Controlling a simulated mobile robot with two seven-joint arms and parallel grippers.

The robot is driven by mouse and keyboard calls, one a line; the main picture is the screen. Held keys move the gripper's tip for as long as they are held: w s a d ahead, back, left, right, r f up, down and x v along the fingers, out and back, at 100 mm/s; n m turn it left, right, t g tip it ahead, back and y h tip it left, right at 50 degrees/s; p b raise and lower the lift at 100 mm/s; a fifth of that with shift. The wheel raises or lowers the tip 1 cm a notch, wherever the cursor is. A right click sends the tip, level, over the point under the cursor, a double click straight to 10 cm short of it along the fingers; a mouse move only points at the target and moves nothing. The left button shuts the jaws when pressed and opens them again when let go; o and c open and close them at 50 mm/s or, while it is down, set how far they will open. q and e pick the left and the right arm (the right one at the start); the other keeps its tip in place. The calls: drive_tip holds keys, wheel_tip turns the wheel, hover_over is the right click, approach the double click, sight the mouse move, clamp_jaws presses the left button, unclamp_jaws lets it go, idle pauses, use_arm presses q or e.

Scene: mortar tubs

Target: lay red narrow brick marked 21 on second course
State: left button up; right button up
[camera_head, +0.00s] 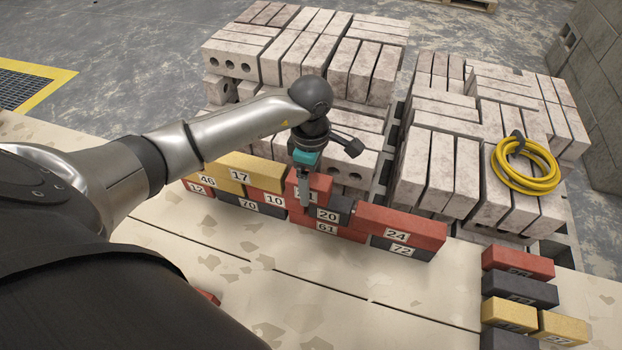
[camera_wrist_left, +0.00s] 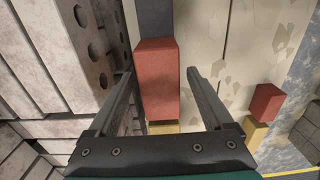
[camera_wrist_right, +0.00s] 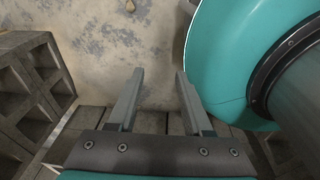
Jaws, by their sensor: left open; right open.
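The red narrow brick marked 21 (camera_head: 320,184) stands in the low brick wall, between the red brick marked 10 (camera_head: 262,196) and the dark brick marked 20 (camera_head: 340,206). Its top shows above both, and its label is partly covered by my gripper. Below it is the red brick marked 61 (camera_head: 347,233). My left gripper (camera_head: 304,197) is over brick 21. In the left wrist view the open fingers (camera_wrist_left: 159,71) lie either side of the red brick (camera_wrist_left: 157,95); I cannot tell whether they touch it. My right gripper (camera_wrist_right: 159,72) is open and empty, away from the wall.
Pale block stacks (camera_head: 345,60) stand close behind the wall. A yellow hose coil (camera_head: 525,187) lies on the right stack. Red brick 24 (camera_head: 400,224) continues the wall rightward. Loose bricks (camera_head: 518,262) are at the right. The board surface in front is mostly clear.

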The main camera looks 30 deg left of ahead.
sight(311, 179)
use_arm(q)
drive_tip(key=shift+r, duration=0.15)
wheel_tip(311, 179, up, 12)
drive_tip(key=p, duration=0.2)
drive_tip(key=shift+p, duration=0.35)
use_arm(e)
drive_tip(key=shift+g, duration=0.3)
drive_tip(key=s+a+r, duration=0.2)
drive_tip(key=s, duration=0.1)
drive_tip(key=shift+s+a+r, duration=0.15)
drive_tip(key=shift+a+r, duration=0.05)
drive_tip(key=shift+a, duration=0.1)
